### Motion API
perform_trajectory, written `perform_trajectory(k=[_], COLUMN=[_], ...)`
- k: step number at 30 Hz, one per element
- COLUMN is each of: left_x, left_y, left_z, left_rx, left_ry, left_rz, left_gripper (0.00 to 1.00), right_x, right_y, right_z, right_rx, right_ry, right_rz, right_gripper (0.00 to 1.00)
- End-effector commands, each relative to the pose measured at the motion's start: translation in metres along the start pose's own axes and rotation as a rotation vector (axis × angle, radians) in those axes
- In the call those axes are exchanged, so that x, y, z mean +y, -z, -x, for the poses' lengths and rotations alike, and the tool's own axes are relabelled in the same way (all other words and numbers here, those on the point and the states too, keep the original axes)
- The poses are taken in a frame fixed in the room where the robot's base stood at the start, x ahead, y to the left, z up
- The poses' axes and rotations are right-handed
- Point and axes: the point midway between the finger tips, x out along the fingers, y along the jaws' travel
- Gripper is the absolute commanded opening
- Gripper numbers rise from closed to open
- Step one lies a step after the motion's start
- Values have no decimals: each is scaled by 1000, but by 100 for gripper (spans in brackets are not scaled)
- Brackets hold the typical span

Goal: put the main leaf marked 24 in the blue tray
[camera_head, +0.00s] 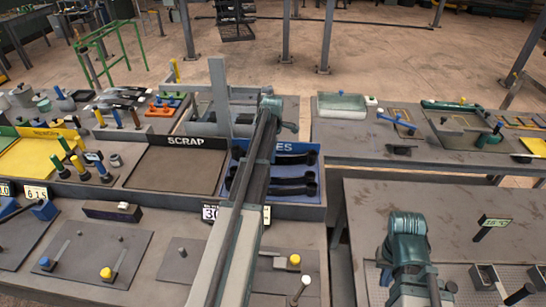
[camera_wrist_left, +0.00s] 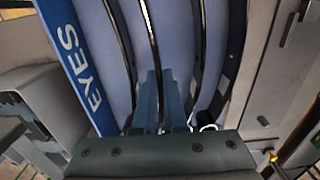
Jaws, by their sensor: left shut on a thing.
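The blue tray (camera_head: 312,200) is at the middle of the head view, its label partly covered by my left arm; dark leaves with round eyes lie in it. In the left wrist view the tray's blue edge (camera_wrist_left: 68,50) reads "EYES". My left gripper (camera_wrist_left: 160,105) is over the tray, shut on a thin dark curved leaf (camera_wrist_left: 153,45) seen edge-on. Other thin dark strips (camera_wrist_left: 205,60) run beside it. No 24 mark is readable. In the head view the left fingertips are hidden. Part of my right arm shows at lower right, its gripper not visible.
The SCRAP tray (camera_head: 165,170) is just left of the blue tray. Coloured-handled tools (camera_head: 75,165) stand farther left. A plate with a yellow knob (camera_head: 112,265) and a "30" tag (camera_head: 210,212) are in front. The right-hand bench (camera_head: 450,205) has bare space.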

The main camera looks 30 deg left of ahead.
Motion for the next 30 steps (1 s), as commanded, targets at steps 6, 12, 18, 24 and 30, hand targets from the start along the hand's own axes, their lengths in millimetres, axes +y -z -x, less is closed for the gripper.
perform_trajectory(k=[6,12,18,24,30], left_x=[0,0,0,0,0], left_y=[0,0,0,0,0], left_z=[-15,-18,-38,-53,-51], left_rx=[0,0,0,0,0], left_ry=[0,0,0,0,0], left_rz=[0,0,0,0,0], left_gripper=[0,0,0,0,0], right_x=[-1,-2,-4,-5,-5], right_y=[1,1,2,3,3], right_z=[-15,-18,-38,-53,-51], right_rx=[0,0,0,0,0], right_ry=[-1,-1,-1,-1,-1], right_rz=[3,3,4,3,3], right_gripper=[0,0,0,0,0])
